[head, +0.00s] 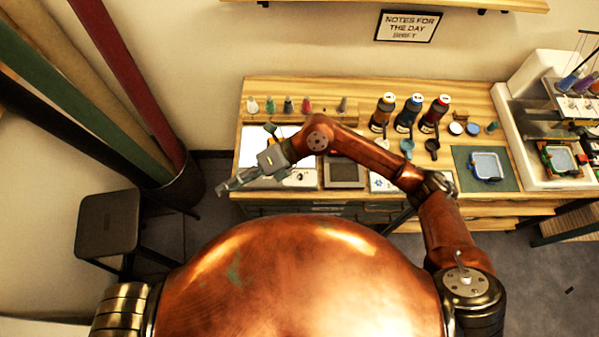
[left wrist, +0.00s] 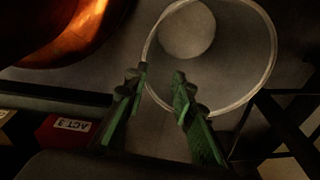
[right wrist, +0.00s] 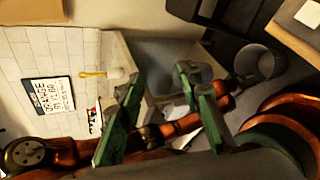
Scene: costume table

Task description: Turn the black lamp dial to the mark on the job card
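I cannot pick out the black lamp dial for sure in any view. A white panel (head: 252,142) lies at the table's left end, partly behind my right arm. My right gripper (head: 224,186) is at the panel's front left edge, past the table front. Its fingers also show in the right wrist view (right wrist: 157,88), apart with nothing between them. A printed card (right wrist: 53,96) hangs there on a pale tiled surface; its small text is hard to read, and I cannot tell if it is the job card. My left gripper (left wrist: 160,82) is open and empty, outside the head view.
The wooden table (head: 290,90) carries small spools, three large thread cones (head: 413,109) and a grey device (head: 345,172). A sewing machine (head: 560,120) stands at the right. A stool (head: 108,222) and a bin of rolls (head: 180,187) stand left. A red box (left wrist: 65,131) is near my left gripper.

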